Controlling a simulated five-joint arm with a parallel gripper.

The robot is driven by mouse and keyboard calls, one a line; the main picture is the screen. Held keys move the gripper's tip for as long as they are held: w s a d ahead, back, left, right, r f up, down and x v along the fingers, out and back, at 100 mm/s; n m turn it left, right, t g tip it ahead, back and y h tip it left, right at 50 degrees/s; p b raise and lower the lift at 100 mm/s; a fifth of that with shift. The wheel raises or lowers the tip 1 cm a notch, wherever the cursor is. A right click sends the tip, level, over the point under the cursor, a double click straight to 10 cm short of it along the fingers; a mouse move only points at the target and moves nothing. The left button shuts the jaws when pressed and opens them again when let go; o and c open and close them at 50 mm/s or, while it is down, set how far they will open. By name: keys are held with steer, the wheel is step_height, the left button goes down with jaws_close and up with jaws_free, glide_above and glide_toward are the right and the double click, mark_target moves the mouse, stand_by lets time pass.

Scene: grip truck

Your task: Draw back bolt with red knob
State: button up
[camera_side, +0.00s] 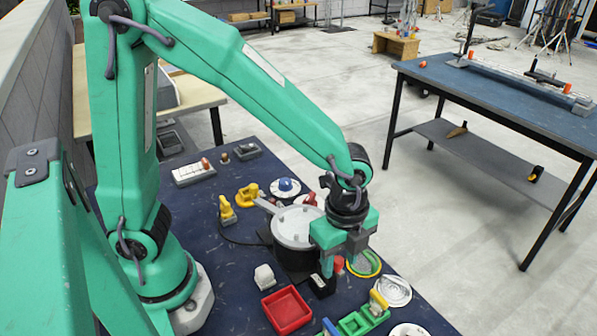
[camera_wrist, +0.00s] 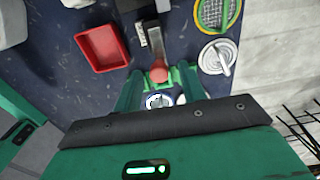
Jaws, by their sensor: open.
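The red knob (camera_wrist: 158,74) shows in the wrist view between my gripper's two green fingers, at the end of a bolt by a dark block with a white strip (camera_wrist: 143,36). In the side view the red knob (camera_side: 338,264) is partly hidden beside the fingers, and the dark block (camera_side: 321,284) is just below them. My gripper (camera_side: 328,268) points down and is open; it also shows in the wrist view (camera_wrist: 160,82), with a finger on either side of the knob. I cannot tell whether the fingers touch it.
A red tray (camera_side: 287,309) lies left of the block. A round green-rimmed mesh piece (camera_side: 364,264) and a white dish (camera_side: 394,291) are to the right. A grey round-topped drum (camera_side: 293,228) stands behind. Green blocks (camera_side: 352,325) lie in front. A blue-topped bench (camera_side: 500,95) stands apart.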

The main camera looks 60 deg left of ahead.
mark_target(340, 261)
steer(key=shift+r, duration=0.1)
steer(key=shift+r, duration=3.85)
steer(key=s+a+r+n+t, duration=0.2)
steer(key=s+a+r+n, duration=0.1)
steer(key=a+n, duration=0.5)
steer(key=s+a+r+n+t, duration=0.3)
steer(key=a+n, duration=0.5)
steer(key=n, duration=0.2)
steer(key=shift+s+a+r+t, duration=0.15)
steer(key=shift+s+r+t, duration=0.15)
steer(key=shift+s+r, duration=0.1)
steer(key=shift+w+a, duration=0.1)
